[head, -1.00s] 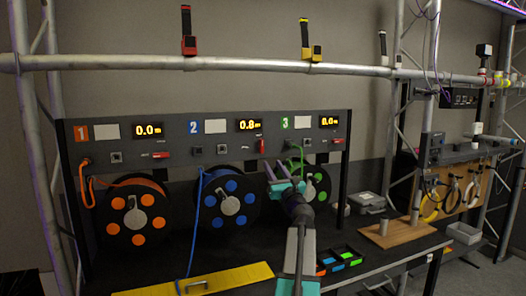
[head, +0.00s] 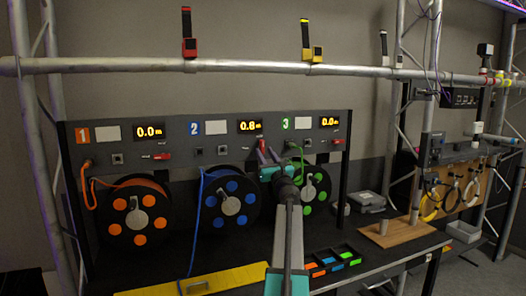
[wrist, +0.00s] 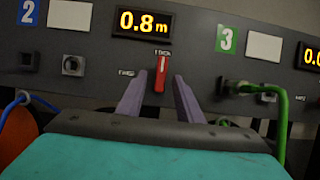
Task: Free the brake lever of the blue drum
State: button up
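The blue drum (head: 211,204) hangs in the middle bay of the rack, under the number 2 sign and the 0.8 m display. Its brake lever (wrist: 160,73) is a small red handle, upright in the wrist view, just below the display, with a small label above its top and another to its left. My gripper (wrist: 159,84) is open, its two purple fingers pointing at the lever. The lever shows between the fingertips, with a gap on each side; I cannot tell whether the tips reach around it. In the head view my gripper (head: 268,158) largely covers the lever.
The red levers of the orange drum (head: 137,216) and green drum (head: 313,191) lie sideways. A green cable (wrist: 283,120) is plugged in close to the right of my gripper. A blue cable (wrist: 22,98) hangs at left. A yellow plate (head: 225,278) lies on the bench.

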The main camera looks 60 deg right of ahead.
aim_at(262, 147)
jog(key=shift+x, duration=1.15)
